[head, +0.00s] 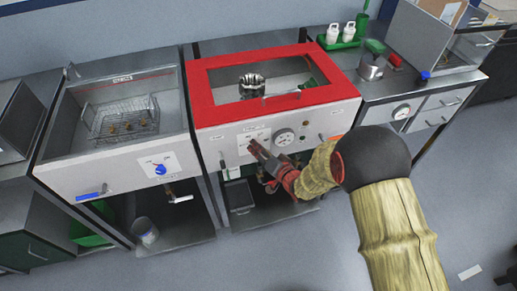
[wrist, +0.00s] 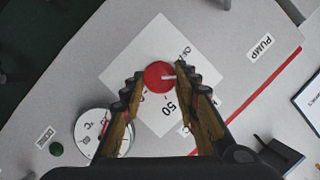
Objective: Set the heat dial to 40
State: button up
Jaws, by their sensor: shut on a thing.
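The heat dial is a red round knob (wrist: 160,77) with a white pointer mark, on a white scale plate (wrist: 125,55) in the wrist view. "OFF" and "50" are readable on the plate; other marks are partly hidden by the fingers. The pointer mark lies toward the right of the picture. My gripper (wrist: 160,73) has one finger on each side of the knob and is shut on it. In the head view my gripper (head: 257,149) reaches the front panel of the red-lidded bath (head: 325,111) and hides the knob.
A round gauge (head: 284,137) sits right of my gripper on the panel. The left bath has a blue dial (head: 160,169) and a basket (head: 123,118). Open floor lies in front.

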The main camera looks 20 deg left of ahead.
jog(key=shift+w+m+y, duration=0.1)
jog(key=shift+m+y, duration=0.6)
jog(key=shift+m, duration=0.4)
jog(key=shift+d, duration=0.1)
jog(key=o, duration=1.2)
jog(key=shift+f, duration=0.1)
jog(key=shift+c, duration=0.2)
jog(key=v, duration=1.2)
